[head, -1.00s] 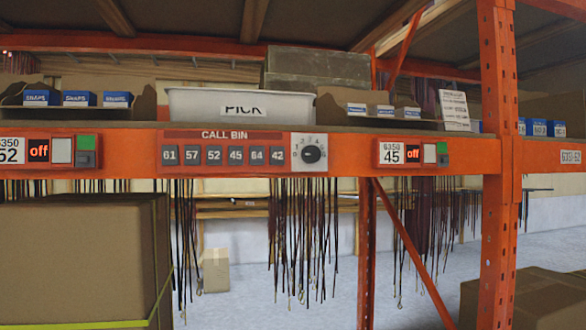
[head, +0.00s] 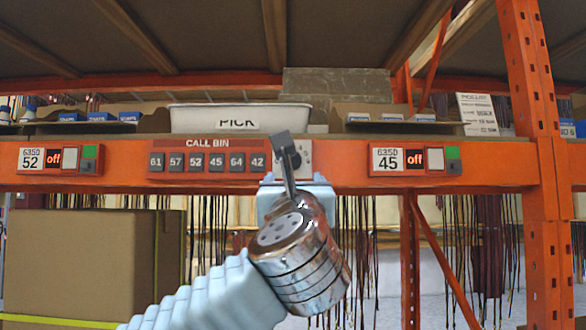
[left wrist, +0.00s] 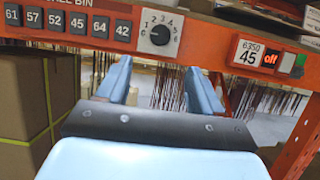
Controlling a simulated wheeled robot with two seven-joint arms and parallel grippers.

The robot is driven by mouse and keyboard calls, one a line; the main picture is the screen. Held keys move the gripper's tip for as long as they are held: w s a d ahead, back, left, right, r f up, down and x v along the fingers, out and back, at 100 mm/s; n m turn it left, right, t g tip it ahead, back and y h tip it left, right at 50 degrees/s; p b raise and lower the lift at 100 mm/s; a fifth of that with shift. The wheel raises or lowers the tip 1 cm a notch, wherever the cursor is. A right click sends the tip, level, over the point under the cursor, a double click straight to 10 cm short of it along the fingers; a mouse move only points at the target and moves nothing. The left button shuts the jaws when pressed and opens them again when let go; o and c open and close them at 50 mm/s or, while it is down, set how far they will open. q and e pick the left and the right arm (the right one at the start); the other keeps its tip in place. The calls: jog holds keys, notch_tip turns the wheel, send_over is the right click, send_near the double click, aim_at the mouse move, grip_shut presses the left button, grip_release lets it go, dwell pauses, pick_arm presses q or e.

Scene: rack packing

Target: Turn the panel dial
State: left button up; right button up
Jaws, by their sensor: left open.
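The panel dial is a black round knob on a white numbered plate, set in the orange beam right of the CALL BIN buttons. In the left wrist view the dial (left wrist: 159,35) shows fully, above the gap between my fingers. I cannot make out its exact setting. In the head view the dial (head: 306,158) is partly hidden behind my left arm's parts. My left gripper (head: 294,179) is open and empty. Its two light blue fingers (left wrist: 160,70) point at the beam, just below the dial and apart from it. My right gripper is not in view.
The CALL BIN panel (head: 208,143) with several numbered buttons is left of the dial. A 45 label (head: 386,160) with an off display is to the right. A white PICK bin (head: 240,111) stands above. A cardboard box (head: 80,262) sits lower left; an orange post (head: 532,120) stands right.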

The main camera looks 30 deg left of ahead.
aim_at(293, 163)
pick_arm(q)
jog(key=p+x, duration=0.2)
jog(key=x, duration=0.1)
jog(key=p+x, duration=0.3)
jog(key=x, duration=0.1)
jog(key=p+x, duration=0.2)
jog(key=x, duration=0.2)
jog(key=shift+s+d+r, duration=0.1)
jog(key=shift+s+r, duration=0.1)
jog(key=shift+r, duration=0.15)
jog(key=shift+w+a+p, duration=0.4)
jog(key=shift+w+p, duration=0.15)
jog(key=shift+w, duration=0.15)
jog(key=shift+f, duration=0.1)
